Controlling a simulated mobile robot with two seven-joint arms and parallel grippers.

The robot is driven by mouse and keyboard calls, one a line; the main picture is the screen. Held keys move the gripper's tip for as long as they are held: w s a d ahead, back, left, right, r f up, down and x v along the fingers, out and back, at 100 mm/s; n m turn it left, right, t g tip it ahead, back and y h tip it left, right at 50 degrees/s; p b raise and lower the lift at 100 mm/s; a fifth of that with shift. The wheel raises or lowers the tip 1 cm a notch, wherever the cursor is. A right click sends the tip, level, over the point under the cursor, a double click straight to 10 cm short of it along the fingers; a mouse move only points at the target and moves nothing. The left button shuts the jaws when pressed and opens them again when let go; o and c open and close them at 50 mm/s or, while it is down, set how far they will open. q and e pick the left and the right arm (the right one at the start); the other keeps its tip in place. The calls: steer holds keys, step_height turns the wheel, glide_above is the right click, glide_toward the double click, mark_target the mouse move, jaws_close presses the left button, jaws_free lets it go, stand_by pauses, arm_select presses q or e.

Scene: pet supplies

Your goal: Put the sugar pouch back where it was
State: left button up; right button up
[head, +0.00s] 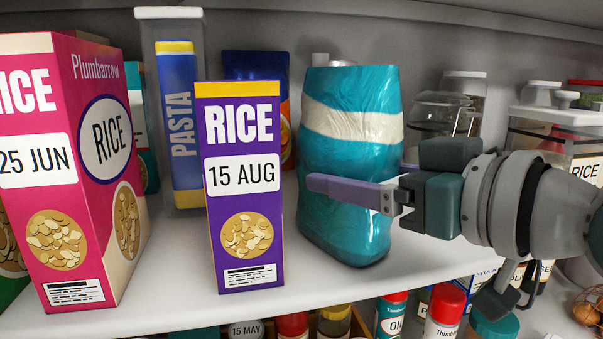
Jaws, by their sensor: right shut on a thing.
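The sugar pouch seems to be the teal pouch with a white band (349,215), in the middle of the head view. No label shows on the side facing me. It is roughly upright, with its lower end over the shelf board; I cannot tell whether it touches the board. My right gripper (325,184) comes in from the right and is shut on the pouch. One purple finger lies across its front; the other finger is hidden behind it. My left gripper is not in view.
A purple rice box (242,190) stands close left of the pouch, with a pink rice box (75,165) farther left. A pasta container (180,120) and a dark blue pack (255,66) stand behind. Glass jars (440,115) stand at the right. Bottles (444,312) fill the level below.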

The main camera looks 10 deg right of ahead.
steer(key=o, duration=1.1)
steer(key=shift+f, duration=0.15)
steer(key=o, duration=0.4)
steer(key=shift+c, duration=0.2)
